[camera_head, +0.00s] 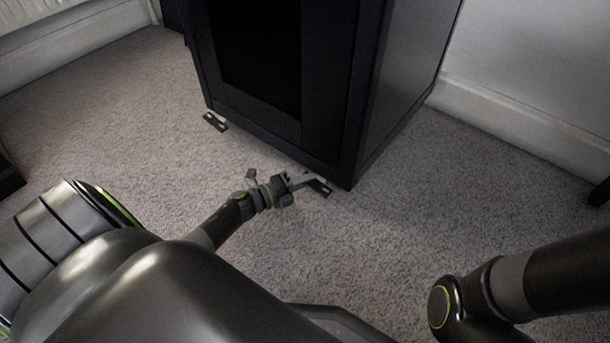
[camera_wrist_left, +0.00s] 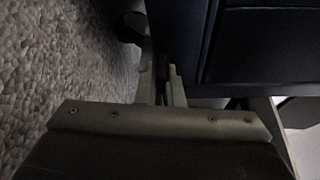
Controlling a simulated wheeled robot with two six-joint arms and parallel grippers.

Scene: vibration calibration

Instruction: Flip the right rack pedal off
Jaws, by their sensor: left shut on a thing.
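The black rack (camera_head: 345,90) stands on the carpet, with two flat dark pedals at its front bottom edge. The right rack pedal (camera_head: 321,187) sticks out low near the rack's front right corner. My left gripper (camera_head: 303,181) is down at this pedal, shut on it, and hides part of it. In the left wrist view the fingers (camera_wrist_left: 161,88) are close together beside the rack's dark face (camera_wrist_left: 258,45), and the held part is dark and hard to make out. The left rack pedal (camera_head: 215,121) sticks out flat and free. My right gripper is out of view.
Grey carpet (camera_head: 120,110) lies open in front of the rack and to its right. A white wall with a baseboard (camera_head: 520,120) runs behind on the right. A dark object (camera_head: 600,192) stands at the right edge.

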